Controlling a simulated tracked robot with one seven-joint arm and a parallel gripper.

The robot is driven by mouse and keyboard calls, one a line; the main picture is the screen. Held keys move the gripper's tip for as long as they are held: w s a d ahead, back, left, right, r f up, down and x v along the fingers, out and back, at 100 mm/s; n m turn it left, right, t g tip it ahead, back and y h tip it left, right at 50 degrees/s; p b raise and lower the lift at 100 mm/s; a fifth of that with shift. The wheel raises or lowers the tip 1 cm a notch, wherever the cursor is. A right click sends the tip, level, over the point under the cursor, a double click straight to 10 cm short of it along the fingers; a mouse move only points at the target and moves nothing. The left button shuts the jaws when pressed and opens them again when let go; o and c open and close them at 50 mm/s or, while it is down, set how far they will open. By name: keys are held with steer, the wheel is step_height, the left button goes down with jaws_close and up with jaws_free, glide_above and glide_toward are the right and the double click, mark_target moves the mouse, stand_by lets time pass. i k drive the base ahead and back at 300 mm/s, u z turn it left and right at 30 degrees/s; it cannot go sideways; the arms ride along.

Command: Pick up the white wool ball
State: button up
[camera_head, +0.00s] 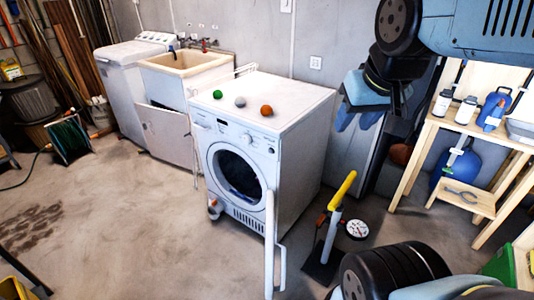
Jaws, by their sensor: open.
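The white wool ball (240,102), greyish-white and small, sits on top of the washing machine (290,95) near its front edge. A green ball (218,94) lies to its left and an orange-brown ball (266,110) to its right, each apart from it. My gripper (355,126) is in the air to the right of the washing machine, pointing down, well away from the balls. Its blue fingers are apart with nothing seen between them. All three balls are in plain view.
A utility sink (185,68) stands left of the washing machine. A yellow-handled pump (338,195) stands on the floor at its right. A wooden shelf (483,135) with bottles is at the right. Open concrete floor (130,220) lies in front and left.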

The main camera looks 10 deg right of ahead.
mark_target(239, 101)
steer(key=u, duration=0.2)
steer(key=k, duration=0.5)
steer(key=u, duration=1.3)
steer(key=i, duration=2.65)
steer(key=z, duration=0.35)
